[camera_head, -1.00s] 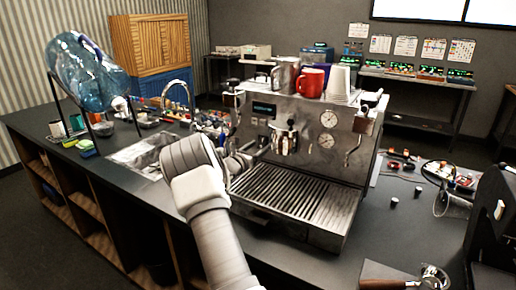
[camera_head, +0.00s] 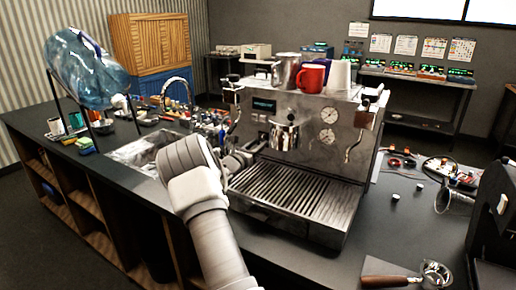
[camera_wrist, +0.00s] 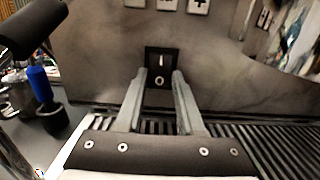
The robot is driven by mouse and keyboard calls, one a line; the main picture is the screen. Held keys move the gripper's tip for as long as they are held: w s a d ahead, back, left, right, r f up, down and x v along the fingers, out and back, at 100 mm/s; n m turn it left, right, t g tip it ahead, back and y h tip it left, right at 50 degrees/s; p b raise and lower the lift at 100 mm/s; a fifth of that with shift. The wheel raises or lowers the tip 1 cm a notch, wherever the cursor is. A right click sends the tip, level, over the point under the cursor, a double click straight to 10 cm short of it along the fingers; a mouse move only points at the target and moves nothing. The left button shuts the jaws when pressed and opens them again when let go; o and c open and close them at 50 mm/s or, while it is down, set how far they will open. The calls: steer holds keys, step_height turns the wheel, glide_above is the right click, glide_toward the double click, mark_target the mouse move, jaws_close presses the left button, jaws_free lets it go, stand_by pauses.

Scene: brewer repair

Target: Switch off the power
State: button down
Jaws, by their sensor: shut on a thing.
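The steel espresso machine (camera_head: 340,185) stands on the dark counter. In the wrist view, a black power rocker switch (camera_wrist: 161,66) marked with a line and a circle sits low on the machine's metal face. My gripper (camera_wrist: 160,78) is at the switch, with one fingertip on each side of it. Its fingers are shut on the switch, though a gap shows between them. In the head view my gripper (camera_head: 240,160) is at the left of the machine's front, partly hidden by my wrist. The switch is not visible there.
Right below the switch is the slatted drip tray (camera_head: 290,195). A red mug (camera_head: 311,77) and other cups stand on top of the machine. A portafilter (camera_head: 400,278) lies at the front right. A sink (camera_head: 145,150) is at left.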

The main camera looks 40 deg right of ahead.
steer(key=shift+f+h+b, duration=0.3)
steer(key=shift+f+b, duration=0.05)
steer(key=shift+b, duration=0.45)
steer(key=shift+r, duration=0.25)
steer(key=c, duration=0.5)
jaws_free()
steer(key=v, duration=1.7)
steer(key=shift+s+a+f, duration=0.1)
steer(key=shift+a+f, duration=0.05)
steer(key=shift+f, duration=0.05)
